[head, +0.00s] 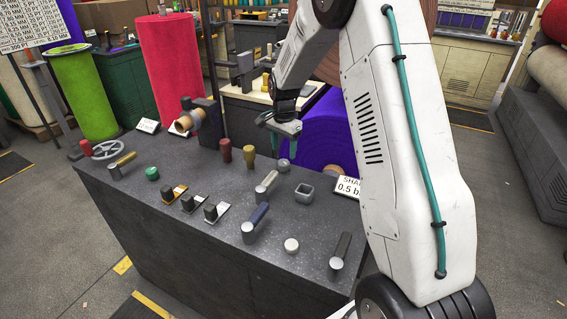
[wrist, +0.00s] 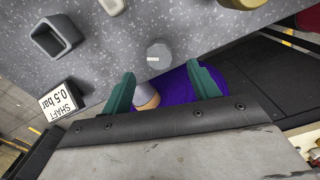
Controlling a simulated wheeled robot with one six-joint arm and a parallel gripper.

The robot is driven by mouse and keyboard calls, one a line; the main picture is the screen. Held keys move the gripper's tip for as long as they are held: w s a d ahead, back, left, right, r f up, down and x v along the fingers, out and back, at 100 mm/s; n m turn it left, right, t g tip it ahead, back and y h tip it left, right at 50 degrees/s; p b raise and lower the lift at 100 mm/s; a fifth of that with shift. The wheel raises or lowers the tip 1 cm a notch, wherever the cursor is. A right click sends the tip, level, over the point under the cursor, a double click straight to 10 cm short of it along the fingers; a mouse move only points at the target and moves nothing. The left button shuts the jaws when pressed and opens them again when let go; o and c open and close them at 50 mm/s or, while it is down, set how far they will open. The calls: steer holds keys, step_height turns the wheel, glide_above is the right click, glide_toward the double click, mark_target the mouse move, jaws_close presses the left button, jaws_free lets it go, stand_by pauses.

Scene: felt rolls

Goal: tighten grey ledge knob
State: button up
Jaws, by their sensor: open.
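The grey ledge knob (head: 283,166) is a small round grey knob on the dark speckled ledge top (head: 215,178), near its back right edge. In the wrist view the knob (wrist: 159,53) shows as a round grey cap with a short pale mark on its face. My gripper (head: 284,149) is above and just behind the knob in the head view. In the wrist view its teal fingers (wrist: 161,76) are spread and empty, and the knob lies just beyond the tips, between their lines. The knob is apart from both fingers.
A square grey socket (head: 304,192), a pale-ended lever (head: 266,187) and a yellow knob (head: 249,156) stand near the knob. A "SHAFT 0.5 bar" sign (head: 348,188) is at the right edge. A purple felt roll (head: 320,130) lies behind the ledge. Several other handles and switches fill the front.

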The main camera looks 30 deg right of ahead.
mark_target(284, 161)
step_height(284, 161, down, 6)
steer(key=shift+f, duration=0.2)
steer(key=shift+c, duration=0.2)
steer(key=c, duration=0.9)
